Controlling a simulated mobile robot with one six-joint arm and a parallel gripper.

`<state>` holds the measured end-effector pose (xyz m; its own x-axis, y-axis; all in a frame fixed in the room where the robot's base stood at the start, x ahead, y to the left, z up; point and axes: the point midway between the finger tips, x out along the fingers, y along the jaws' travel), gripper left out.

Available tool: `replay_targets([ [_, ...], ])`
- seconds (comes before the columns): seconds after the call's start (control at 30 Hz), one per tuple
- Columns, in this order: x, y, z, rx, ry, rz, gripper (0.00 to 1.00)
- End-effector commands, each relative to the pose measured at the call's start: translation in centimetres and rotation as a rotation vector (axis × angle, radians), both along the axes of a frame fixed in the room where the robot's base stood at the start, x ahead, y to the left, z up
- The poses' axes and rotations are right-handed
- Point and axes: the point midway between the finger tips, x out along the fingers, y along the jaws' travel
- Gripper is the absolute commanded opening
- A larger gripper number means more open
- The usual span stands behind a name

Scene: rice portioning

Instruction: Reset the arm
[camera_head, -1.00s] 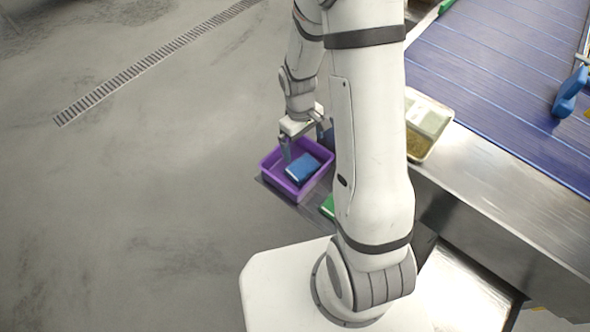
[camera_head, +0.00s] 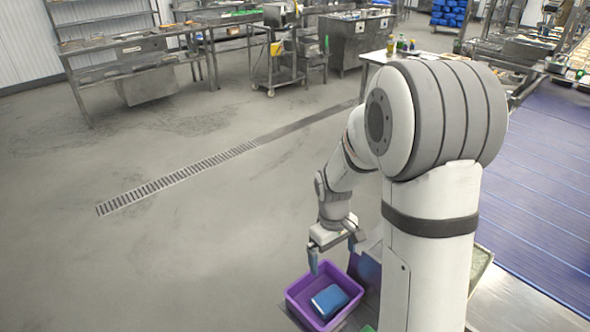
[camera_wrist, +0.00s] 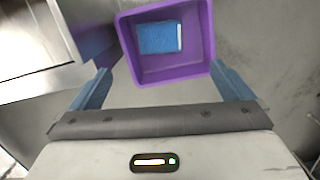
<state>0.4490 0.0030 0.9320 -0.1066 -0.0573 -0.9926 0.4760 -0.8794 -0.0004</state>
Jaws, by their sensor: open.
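The purple bin (camera_head: 295,303) stands low beside the conveyor and holds a blue block-like item (camera_head: 330,300) with a white edge. The bin (camera_wrist: 205,65) and the blue item (camera_wrist: 158,38) also show beyond the fingers in the wrist view. My arm hides part of the area right of the bin.
A blue conveyor (camera_head: 545,170) runs along the right side. A tray (camera_head: 482,262) is partly hidden behind my arm. A floor drain (camera_head: 180,175) crosses open grey floor at left. Steel tables (camera_head: 140,65) and a cart (camera_head: 275,70) stand at the back.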

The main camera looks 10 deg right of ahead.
Motion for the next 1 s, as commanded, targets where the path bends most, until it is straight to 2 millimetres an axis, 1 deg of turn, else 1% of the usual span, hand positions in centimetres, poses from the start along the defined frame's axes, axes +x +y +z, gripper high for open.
replay_targets([
  [0.07,-0.1,0.0,0.3,0.0,-0.006,-0.006,1.0],
  [0.13,-0.4,-0.1,1.2,0.001,-0.02,-0.02,1.0],
  [0.17,-0.6,-0.1,1.8,0.001,-0.029,-0.031,1.0],
  [0.27,-1.7,-0.2,4.3,0.004,-0.073,-0.082,1.0],
  [0.4,-4.3,-0.4,8.4,0.015,-0.147,-0.177,1.0],
  [0.5,-6.4,-0.5,10.8,0.026,-0.2,-0.247,1.0],
  [0.63,-9.3,-0.6,13.4,0.045,-0.266,-0.335,1.0],
  [0.7,-10.8,-0.6,14.5,0.057,-0.297,-0.379,1.0],
  [0.8,-12.6,-0.6,15.5,0.072,-0.334,-0.43,1.0],
  [0.9,-13.9,-0.6,16.0,0.083,-0.357,-0.466,1.0],
  [1.0,-14.5,-0.4,16.3,0.09,-0.371,-0.485,1.0],
])
